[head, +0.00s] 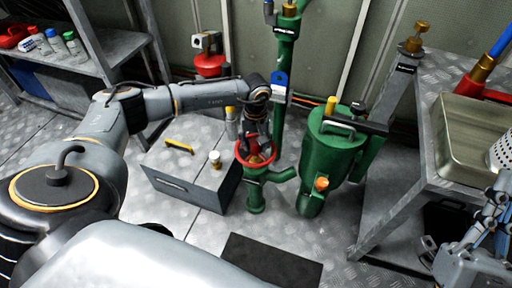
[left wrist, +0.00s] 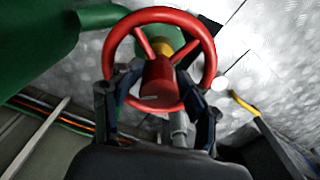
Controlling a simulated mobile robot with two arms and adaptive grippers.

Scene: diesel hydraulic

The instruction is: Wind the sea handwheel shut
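A red handwheel (head: 241,151) with a hub and spokes sits on top of a green valve (head: 256,197) in the head view. In the left wrist view the handwheel (left wrist: 158,12) fills the upper middle. My left gripper (head: 257,150) points down at the wheel. In the left wrist view the left gripper (left wrist: 165,88) has its fingers apart, one on each side of the hub, overlapping the near rim. I cannot tell whether they touch it. My right gripper (head: 490,215) is partly in view at the right edge; its finger opening is unclear.
A green canister (head: 325,160) stands right of the valve. A grey box (head: 190,185) with a yellow handle stands left. A metal bench (head: 440,150) with a sink is at right, a shelf (head: 115,45) at left. A dark mat (head: 268,262) lies in front.

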